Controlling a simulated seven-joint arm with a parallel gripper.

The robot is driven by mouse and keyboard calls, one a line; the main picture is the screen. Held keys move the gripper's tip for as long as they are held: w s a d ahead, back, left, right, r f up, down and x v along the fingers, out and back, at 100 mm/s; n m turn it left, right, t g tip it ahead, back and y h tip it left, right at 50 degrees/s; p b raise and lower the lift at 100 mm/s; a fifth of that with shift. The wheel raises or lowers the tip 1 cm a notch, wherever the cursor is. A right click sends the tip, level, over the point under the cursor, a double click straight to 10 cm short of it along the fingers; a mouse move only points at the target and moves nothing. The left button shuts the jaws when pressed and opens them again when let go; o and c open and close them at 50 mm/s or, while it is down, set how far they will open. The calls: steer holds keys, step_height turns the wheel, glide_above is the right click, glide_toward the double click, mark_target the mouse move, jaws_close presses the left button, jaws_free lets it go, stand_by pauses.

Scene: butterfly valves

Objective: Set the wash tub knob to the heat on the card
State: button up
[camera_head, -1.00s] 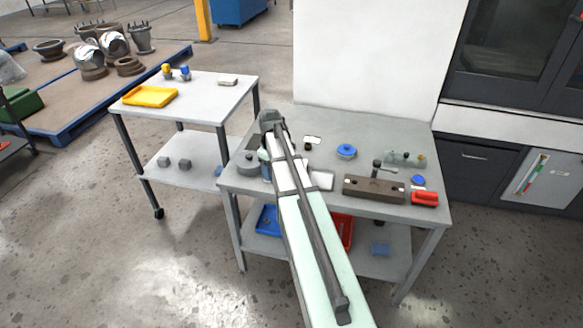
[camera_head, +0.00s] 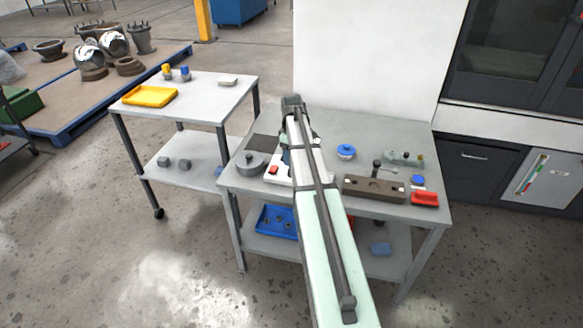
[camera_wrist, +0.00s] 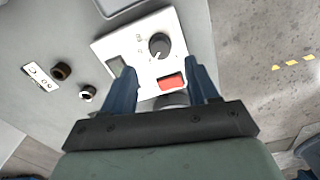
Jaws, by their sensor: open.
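A white control panel (camera_wrist: 112,46) lies on the workbench, with a round black knob (camera_wrist: 160,46), a small grey display (camera_wrist: 115,66) and a red switch (camera_wrist: 171,82). The knob has a pale pointer mark; its scale print is too small to read. In the head view the panel (camera_head: 275,179) is partly hidden by my arm. My gripper (camera_wrist: 163,74) is open and empty above the panel, fingers either side of the red switch, with the knob just beyond the fingertips. A small white card (camera_wrist: 40,76) with dark marks lies left of the panel in the wrist view.
A dark brown cap (camera_wrist: 61,71) and a small ring-topped fitting (camera_wrist: 87,93) lie near the card. On the bench are a grey round pot (camera_head: 250,163), a blue valve wheel (camera_head: 346,152), a brown block (camera_head: 372,190) and a red object (camera_head: 425,198).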

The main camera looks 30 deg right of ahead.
steer(key=shift+f, duration=3.15)
steer(key=shift+c, duration=0.2)
steer(key=c, duration=1)
